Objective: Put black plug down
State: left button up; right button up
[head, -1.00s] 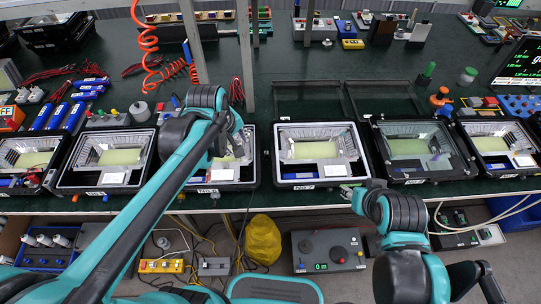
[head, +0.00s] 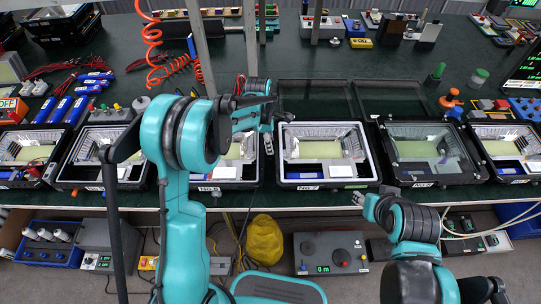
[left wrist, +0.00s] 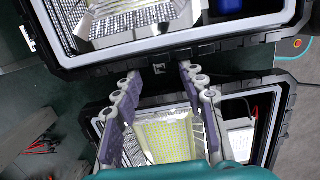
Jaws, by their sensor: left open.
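My left gripper (head: 280,118) is over the back left corner of a middle floodlight housing (head: 284,160). In the left wrist view my left gripper (left wrist: 159,70) has its two fingers spread, with nothing held between them. A small dark piece (left wrist: 160,68) shows between the fingertips at the edge of a black housing (left wrist: 115,63); I cannot tell whether it is the black plug. I cannot make out the plug for certain in the head view. My right gripper (head: 361,199) is at the front edge of the bench, too small to read.
Several open housings stand in a row along the green bench (head: 230,75). Blue cylinders (head: 62,108) lie at the left, and a red coiled hose (head: 152,45) hangs behind. A yellow bag (head: 265,240) and a grey control box (head: 330,253) are below the bench.

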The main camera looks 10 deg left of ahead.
pick_arm(q)
notch_tip(320, 180, down, 5)
jog(key=shift+w+r+b, duration=0.1)
jog(key=shift+r+b, duration=0.1)
jog(key=shift+b, duration=0.7)
jog(key=shift+r, duration=0.15)
grip_shut()
jog(key=shift+r, duration=0.1)
